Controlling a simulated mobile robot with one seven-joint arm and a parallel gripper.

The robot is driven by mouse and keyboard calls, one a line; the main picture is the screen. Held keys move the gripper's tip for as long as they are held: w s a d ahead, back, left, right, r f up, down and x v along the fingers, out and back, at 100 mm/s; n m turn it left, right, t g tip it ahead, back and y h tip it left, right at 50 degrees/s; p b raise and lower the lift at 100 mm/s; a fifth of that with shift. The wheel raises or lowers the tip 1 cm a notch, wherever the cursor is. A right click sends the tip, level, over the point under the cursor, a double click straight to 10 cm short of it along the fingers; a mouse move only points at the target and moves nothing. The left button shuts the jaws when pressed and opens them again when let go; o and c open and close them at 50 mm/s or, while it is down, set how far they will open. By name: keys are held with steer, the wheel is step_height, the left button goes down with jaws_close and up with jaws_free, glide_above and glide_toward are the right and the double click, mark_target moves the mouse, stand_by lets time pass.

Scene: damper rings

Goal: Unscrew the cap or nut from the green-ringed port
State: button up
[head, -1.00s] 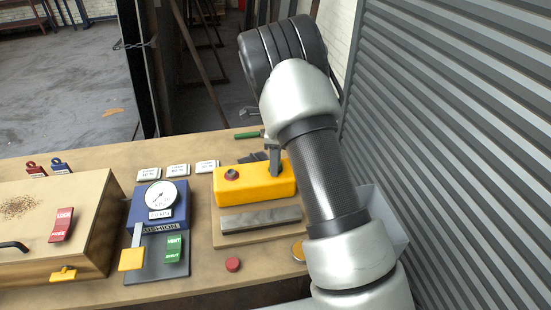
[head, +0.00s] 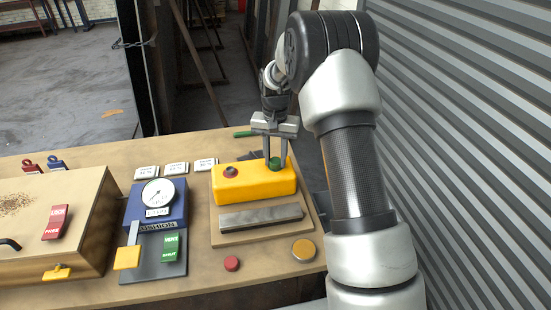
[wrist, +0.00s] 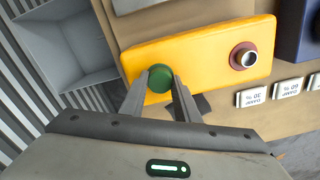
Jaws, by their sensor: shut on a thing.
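The yellow block (head: 256,186) lies on a wooden board on the bench and has two ports on top. The right port carries a round green cap (head: 275,163), also in the wrist view (wrist: 160,77); any green ring below it is hidden. My gripper (head: 276,156) comes down from above, its two fingers shut on the green cap; it also shows in the wrist view (wrist: 160,82). The cap sits at the block's top. I cannot tell how far it is turned. The left port (head: 230,171) has a red ring and a bare metal stub.
A red cap (head: 232,263) and an orange-yellow disc (head: 303,249) lie near the bench's front edge. A grey bar (head: 260,216) lies before the block. A blue gauge unit (head: 157,204) stands left of it. Three white label plates stand behind. A corrugated wall is close on the right.

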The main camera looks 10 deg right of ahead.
steer(key=shift+r+p, duration=1)
steer(key=shift+r, duration=0.55)
steer(key=shift+r+p, duration=1.6)
steer(key=shift+r, duration=0.95)
